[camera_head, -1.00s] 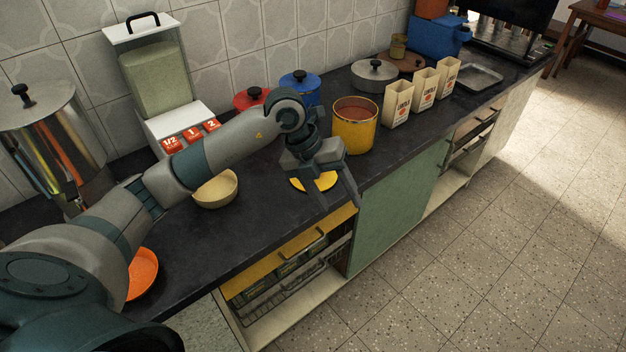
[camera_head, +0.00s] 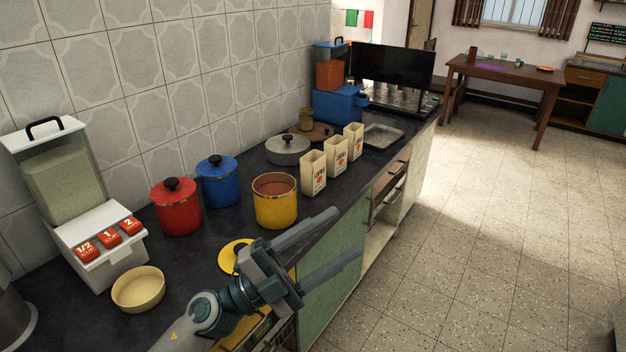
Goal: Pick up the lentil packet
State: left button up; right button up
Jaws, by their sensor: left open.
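Three cream packets with dark lettering and an orange mark stand upright in a row on the dark counter: the near one (camera_head: 313,173), the middle one (camera_head: 336,158) and the far one (camera_head: 353,141). The lettering is too small to read surely, so I cannot tell which holds lentils. My left gripper (camera_head: 347,232) is open and empty, with its two fingers spread and pointing right. In the picture it is below the packets, by the counter's front edge, apart from them. My right gripper is not in view.
A yellow pot (camera_head: 276,207) stands left of the near packet, with its yellow lid (camera_head: 233,258) beside my gripper. Red (camera_head: 177,212) and blue (camera_head: 217,185) pots, a grey lidded pan (camera_head: 287,152) and a metal tray (camera_head: 384,137) are around. The floor on the right is clear.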

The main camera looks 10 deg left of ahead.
pick_arm(q)
jog(key=w+a+f+n+t+y, duration=0.1)
jog(key=a+f+n+t+y, duration=0.2)
jog(key=a+f+n+y, duration=0.5)
jog(key=w+a+f+n+t+y, duration=0.1)
jog(key=a+f+n+t+y, duration=0.3)
jog(key=a+n+y, duration=0.5)
jog(key=s+f+n+g+y, duration=0.4)
jog(key=f+n+g, duration=0.1)
jog(key=f, duration=0.5)
jog(key=s+d+f+n+g+h, duration=0.1)
jog(key=s+f+g, duration=0.9)
jog(key=s+f, duration=1.05)
notch_tip(320, 180, down, 21)
jog(key=s+d+g+h, duration=0.1)
jog(key=s+d, duration=0.1)
jog(key=s+f, duration=0.7)
jog(key=f, duration=0.2)
jog(key=s+a+f, duration=0.1)
jog(key=s+f, duration=0.6)
jog(key=f, duration=0.3)
jog(key=shift+a+m+g, duration=0.3)
jog(key=shift+f, duration=0.1)
